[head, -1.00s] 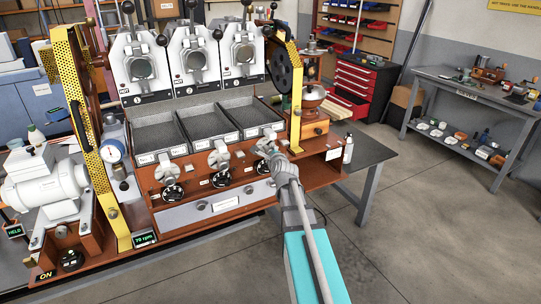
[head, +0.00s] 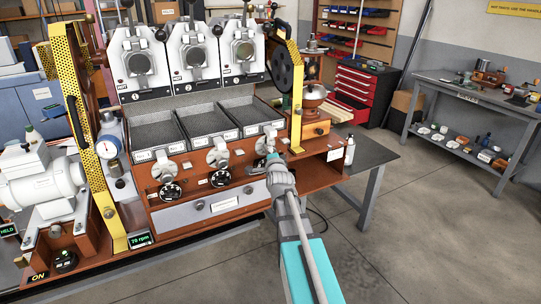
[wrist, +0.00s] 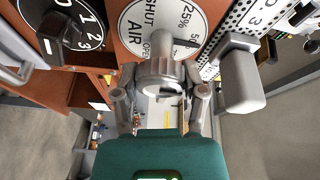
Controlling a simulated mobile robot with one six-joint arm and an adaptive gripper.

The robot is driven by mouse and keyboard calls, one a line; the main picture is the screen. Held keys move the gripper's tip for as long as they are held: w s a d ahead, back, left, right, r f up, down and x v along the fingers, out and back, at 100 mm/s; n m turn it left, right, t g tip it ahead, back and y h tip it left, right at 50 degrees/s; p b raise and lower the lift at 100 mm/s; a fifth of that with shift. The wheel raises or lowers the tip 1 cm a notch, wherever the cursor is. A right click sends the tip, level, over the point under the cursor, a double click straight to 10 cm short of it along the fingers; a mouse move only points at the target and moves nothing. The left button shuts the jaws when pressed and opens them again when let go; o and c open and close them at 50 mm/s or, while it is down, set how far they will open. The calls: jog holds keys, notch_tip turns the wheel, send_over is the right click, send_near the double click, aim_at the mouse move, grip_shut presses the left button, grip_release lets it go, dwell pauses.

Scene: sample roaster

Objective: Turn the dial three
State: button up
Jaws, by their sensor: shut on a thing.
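The white AIR dial (wrist: 132,22), marked SHUT, 25%, 50 and OPEN, fills the top middle of the wrist view. A grey ribbed knob (wrist: 160,74) stands out in front of it. My gripper (wrist: 160,92) has one finger on each side of this knob and is shut on it. A dark pointer tip (wrist: 187,43) lies near the 50 mark. A black dial (wrist: 85,25) numbered 1, 2, 3 sits to the left, apart from my fingers. In the head view my gripper (head: 272,160) is at the right-hand station's front panel and hides its dials.
Two more black dials (head: 171,191) (head: 221,178) are on the panel to the left. A grey tray handle (wrist: 240,78) is close beside my gripper. A drawer (head: 240,201) lies below. Open floor (head: 420,230) is to the right.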

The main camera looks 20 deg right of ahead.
jog(key=n+t+b, duration=0.1)
jog(key=n, duration=0.2)
jog(key=n+t+b, duration=0.1)
jog(key=n+b, duration=0.1)
jog(key=n, duration=0.1)
jog(key=shift+f+n, duration=0.2)
jog(key=shift+n, duration=0.1)
jog(key=n+t+y+b, duration=0.1)
jog(key=n, duration=0.3)
jog(key=n+t+y+b, duration=0.1)
jog(key=n, duration=0.2)
jog(key=shift+d+r+n+y, duration=0.1)
jog(key=shift+n+y, duration=0.2)
jog(key=shift+n, duration=0.1)
jog(key=n+y, duration=0.2)
jog(key=n, duration=0.2)
jog(key=n+y, duration=0.2)
jog(key=n, duration=0.2)
jog(key=shift+w+r+n+t+b, duration=0.1)
jog(key=shift+n+t+b, duration=0.2)
jog(key=shift+n, duration=0.1)
jog(key=n+y, duration=0.2)
jog(key=n, duration=0.2)
jog(key=shift+n+p, duration=0.3)
jog(key=shift+n, duration=0.1)
jog(key=shift+n+g+y, duration=0.6)
jog(key=shift+n+y, duration=0.1)
jog(key=shift+n, duration=0.8)
jog(key=o, duration=1.2)
jog(key=shift+c, duration=0.2)
